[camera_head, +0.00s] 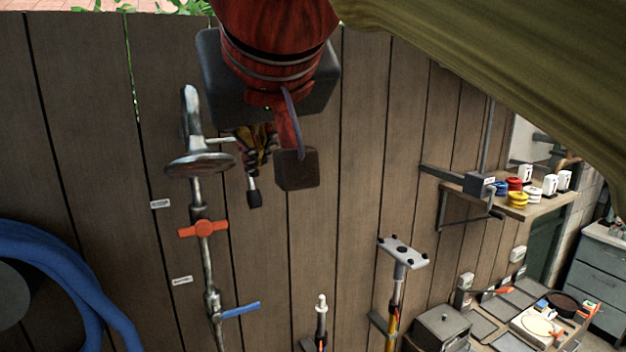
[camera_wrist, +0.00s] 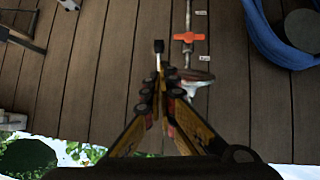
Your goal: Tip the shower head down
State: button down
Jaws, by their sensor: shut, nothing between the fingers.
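The shower head (camera_head: 200,163) is a round metal disc on a curved neck at the top of a pipe on the plank wall. Its disc faces mostly down. A thin pale bar runs from its neck rightwards to my gripper. My gripper (camera_head: 257,168) is just right of the shower head, shut and empty. In the wrist view the shower head (camera_wrist: 197,77) is partly hidden behind the fingers of my gripper (camera_wrist: 166,85). A short pale rod with a black tip (camera_head: 254,198) hangs just below the fingertips; I cannot tell whether they touch it.
An orange valve handle (camera_head: 203,229) and a blue lever (camera_head: 240,310) sit lower on the pipe. A coiled blue hose (camera_head: 60,265) hangs at left. A grey-topped pole (camera_head: 403,252) stands to the right. A shelf (camera_head: 520,205) holds small items farther right.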

jog(key=b, duration=0.3)
send_near(252, 197)
jog(key=x, duration=0.6)
jog(key=shift+w+a+f, duration=0.15)
jog(key=shift+w, duration=0.2)
jog(key=shift+f+b, duration=0.15)
jog(key=shift+b, duration=0.15)
